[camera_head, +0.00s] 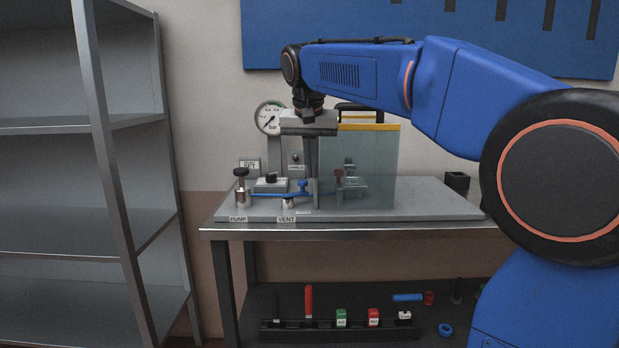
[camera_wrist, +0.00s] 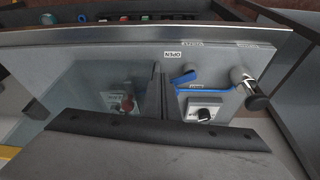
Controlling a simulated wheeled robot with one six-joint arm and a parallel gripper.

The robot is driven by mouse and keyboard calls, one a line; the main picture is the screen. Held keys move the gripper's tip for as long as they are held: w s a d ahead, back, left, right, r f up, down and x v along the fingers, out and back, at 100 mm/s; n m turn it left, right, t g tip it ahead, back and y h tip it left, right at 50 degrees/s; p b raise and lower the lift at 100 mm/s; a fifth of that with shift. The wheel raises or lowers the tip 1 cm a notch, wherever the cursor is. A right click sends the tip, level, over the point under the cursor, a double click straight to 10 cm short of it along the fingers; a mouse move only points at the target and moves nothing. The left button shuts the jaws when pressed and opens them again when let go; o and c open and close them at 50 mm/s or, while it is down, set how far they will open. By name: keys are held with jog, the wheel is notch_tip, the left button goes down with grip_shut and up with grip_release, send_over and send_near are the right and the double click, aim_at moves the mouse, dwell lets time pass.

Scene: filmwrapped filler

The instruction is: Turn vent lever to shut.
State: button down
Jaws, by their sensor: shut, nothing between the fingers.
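The blue vent lever (camera_head: 303,186) stands on the grey bench plate, above and behind the VENT label (camera_head: 286,219). In the wrist view the lever (camera_wrist: 184,78) lies just right of my fingers, near an OPEN label (camera_wrist: 173,53) that reads upside down. My gripper (camera_head: 316,205) points down close to the right side of the lever. Its fingers (camera_wrist: 157,68) are together and hold nothing. I cannot tell whether they touch the lever. The fingers partly hide the area right of the lever in the head view.
A black-topped pump (camera_head: 241,185) stands left of the lever, with a blue line running from it. A clear panel (camera_head: 372,170) with a yellow top edge stands close right of my gripper. A gauge (camera_head: 270,118) is behind. The plate's right side is mostly clear.

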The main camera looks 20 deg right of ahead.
jog(key=d+v, duration=0.1)
jog(key=v, duration=0.5)
jog(key=shift+s, duration=0.2)
jog(key=shift+a+r, duration=0.15)
